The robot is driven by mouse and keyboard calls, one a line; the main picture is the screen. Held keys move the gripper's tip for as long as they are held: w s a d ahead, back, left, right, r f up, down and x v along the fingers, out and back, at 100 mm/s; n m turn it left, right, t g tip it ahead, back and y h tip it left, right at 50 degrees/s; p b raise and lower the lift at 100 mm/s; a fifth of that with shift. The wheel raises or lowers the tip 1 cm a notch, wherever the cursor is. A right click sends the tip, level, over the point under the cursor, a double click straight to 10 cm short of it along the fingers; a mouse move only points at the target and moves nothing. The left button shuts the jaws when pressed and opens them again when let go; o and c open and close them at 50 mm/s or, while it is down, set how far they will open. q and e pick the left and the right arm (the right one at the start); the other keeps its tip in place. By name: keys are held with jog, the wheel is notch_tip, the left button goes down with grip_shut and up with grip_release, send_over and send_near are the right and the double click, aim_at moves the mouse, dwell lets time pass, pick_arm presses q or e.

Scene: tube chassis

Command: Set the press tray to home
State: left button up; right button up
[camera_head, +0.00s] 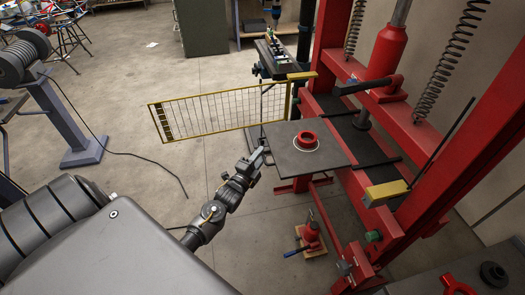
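The press tray (327,156) is a flat dark grey plate sticking out to the left from the red press (385,150). A red ring (305,140) sits on it inside a pale circle. My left gripper (262,156) is at the tray's left edge, with its fingertips at or very near that edge. I cannot tell whether it touches the tray, or whether its fingers are open or shut. My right gripper is not in view.
A yellow-framed mesh guard (220,112) stands behind my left gripper. A red bottle jack (309,231) is on the floor below the tray. A grey pedestal machine (70,115) stands at left. The floor between is mostly clear, crossed by a black cable.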

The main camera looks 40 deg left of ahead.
pick_arm(q)
jog(key=shift+w+a+r, duration=0.1)
jog(key=shift+w+r, duration=0.05)
jog(key=shift+w, duration=0.95)
grip_shut()
